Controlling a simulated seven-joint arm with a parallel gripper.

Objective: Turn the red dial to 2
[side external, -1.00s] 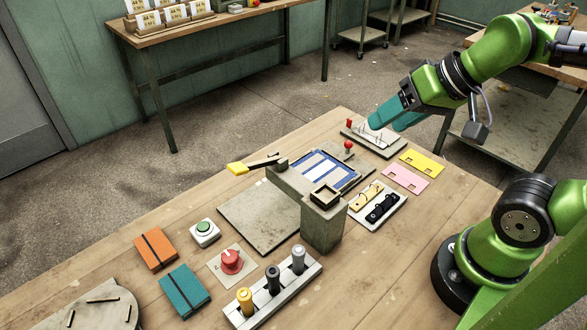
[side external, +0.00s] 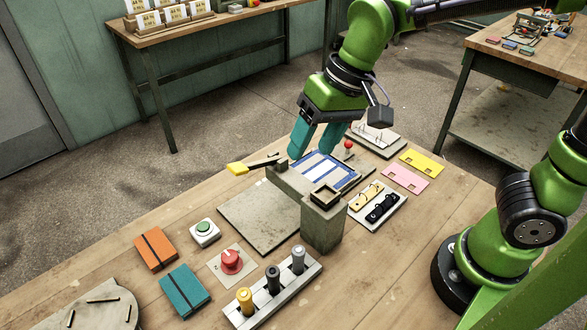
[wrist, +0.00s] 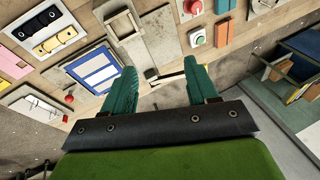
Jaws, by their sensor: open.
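The red dial (side external: 231,261) stands on a small pale plate (side external: 221,275) at the front left of the bench in the side view. In the wrist view the red dial (wrist: 193,6) shows at the top edge. Its pointer setting is too small to read. My gripper (side external: 312,155) has teal fingers, which are apart and empty. It hangs above the blue-and-white panel, well behind and to the right of the dial. In the wrist view my gripper (wrist: 155,75) shows its two fingers spread with nothing between them.
A green button (side external: 204,229) sits behind the dial. A rack (side external: 285,296) with several knobbed posts stands at its right. Orange (side external: 156,249) and teal (side external: 185,291) blocks lie at its left.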

